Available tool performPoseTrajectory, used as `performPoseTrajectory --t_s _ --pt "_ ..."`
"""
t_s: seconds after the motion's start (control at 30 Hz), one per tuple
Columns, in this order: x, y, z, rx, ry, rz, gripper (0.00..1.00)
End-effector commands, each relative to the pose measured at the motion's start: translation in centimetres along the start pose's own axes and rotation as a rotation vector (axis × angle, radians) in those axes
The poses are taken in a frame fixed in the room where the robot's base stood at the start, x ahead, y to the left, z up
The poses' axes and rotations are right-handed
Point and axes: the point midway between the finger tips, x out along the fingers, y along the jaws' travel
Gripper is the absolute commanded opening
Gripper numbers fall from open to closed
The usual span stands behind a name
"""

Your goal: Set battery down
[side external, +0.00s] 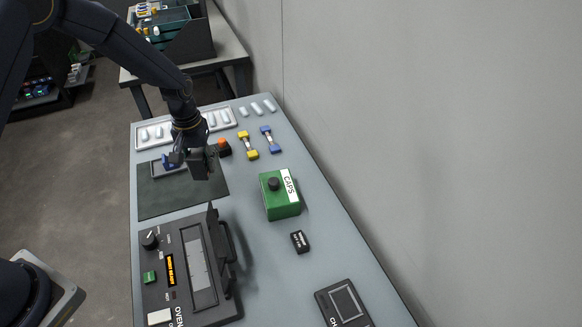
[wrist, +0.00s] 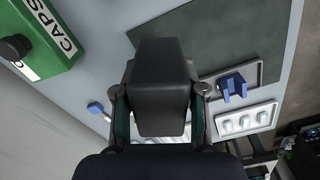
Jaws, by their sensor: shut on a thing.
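My gripper (side external: 187,156) is shut on a dark grey block-shaped battery (side external: 202,163). In the wrist view the battery (wrist: 160,85) fills the middle, with one finger on each side of it. In the side view it hangs above the dark mat (side external: 170,205), near the mat's right edge. A gap between the battery and the surface seems to show, but its height is hard to tell. A second small black block with a light label (side external: 299,242) lies on the table, right of the oven.
The oven (side external: 160,272) stands in front of the mat. The green CAPS box (side external: 279,197) is to the right, and a black charger (side external: 343,304) is at the front right. Yellow (side external: 248,145) and blue (side external: 270,139) tools lie behind, near a white tray (side external: 226,125).

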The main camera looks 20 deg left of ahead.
Motion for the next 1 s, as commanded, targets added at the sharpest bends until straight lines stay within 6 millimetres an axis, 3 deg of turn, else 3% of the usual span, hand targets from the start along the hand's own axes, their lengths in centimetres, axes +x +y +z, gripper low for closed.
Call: performPoseTrajectory --t_s 0.03,0.13,0.43,0.63,1.0 --pt "1.4 0.3 -0.6 0.000 -0.008 -0.004 0.00" --pt "3.1 0.9 -1.9 0.001 -0.006 -0.003 0.00" --pt "5.3 1.7 -3.6 0.000 -0.005 -0.001 0.00" --pt "8.1 1.7 -3.6 -0.001 -0.006 -0.001 0.00" --pt "8.6 1.7 -3.6 0.000 -0.005 -0.001 0.00"
